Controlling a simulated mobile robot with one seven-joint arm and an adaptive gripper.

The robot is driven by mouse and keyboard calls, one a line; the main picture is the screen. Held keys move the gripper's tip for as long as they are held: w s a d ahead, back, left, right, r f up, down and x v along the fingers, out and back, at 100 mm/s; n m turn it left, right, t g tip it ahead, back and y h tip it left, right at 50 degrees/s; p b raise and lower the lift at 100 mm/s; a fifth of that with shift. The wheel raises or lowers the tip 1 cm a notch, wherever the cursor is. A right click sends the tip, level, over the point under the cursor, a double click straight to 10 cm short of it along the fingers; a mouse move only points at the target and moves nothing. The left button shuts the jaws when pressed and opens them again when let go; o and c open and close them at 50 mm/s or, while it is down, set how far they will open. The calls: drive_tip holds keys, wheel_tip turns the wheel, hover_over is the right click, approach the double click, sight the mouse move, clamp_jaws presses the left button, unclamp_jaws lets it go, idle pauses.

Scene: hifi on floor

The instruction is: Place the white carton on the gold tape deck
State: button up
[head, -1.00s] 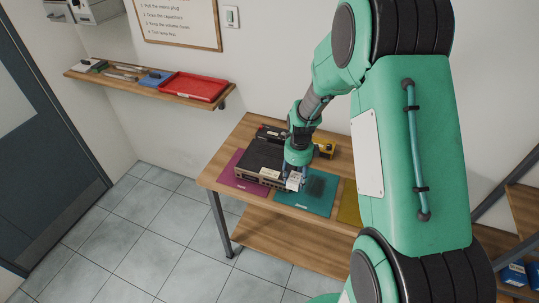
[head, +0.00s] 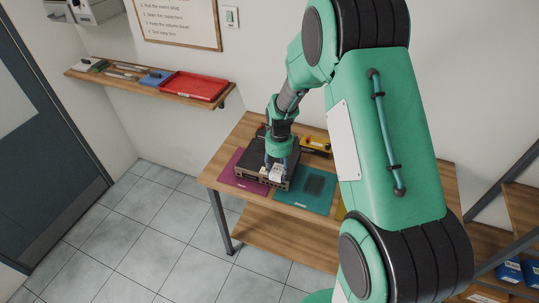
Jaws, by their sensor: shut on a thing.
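My gripper (head: 276,167) is shut on a small white carton (head: 276,175) and points down over the front right part of a dark hi-fi unit (head: 250,165). Whether the carton touches the unit's top or hangs just above it, I cannot tell. The unit sits across the purple mat and the left edge of the teal mat; its body looks dark, and no gold colour is clear on it at this size. My wrist hides part of the unit's top and back.
A yellow object (head: 317,146) stands behind. A wall shelf (head: 120,84) holds a red tray (head: 192,86). My arm hides the bench's right part.

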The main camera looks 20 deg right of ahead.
drive_tip(key=p, duration=0.2)
hover_over(270, 158)
drive_tip(key=shift+w+f, duration=0.2)
drive_tip(key=shift+f, duration=0.55)
drive_tip(key=shift+f, duration=0.1)
drive_tip(key=shift+f+p, duration=0.6)
drive_tip(key=shift+f, duration=1.05)
drive_tip(key=shift+f, duration=0.2)
drive_tip(key=o, duration=1.1)
drive_tip(key=shift+r, duration=0.15)
wheel_tip(270, 158, up, 12)
drive_tip(key=shift+r+b, duration=0.1)
drive_tip(key=shift+b, duration=0.9)
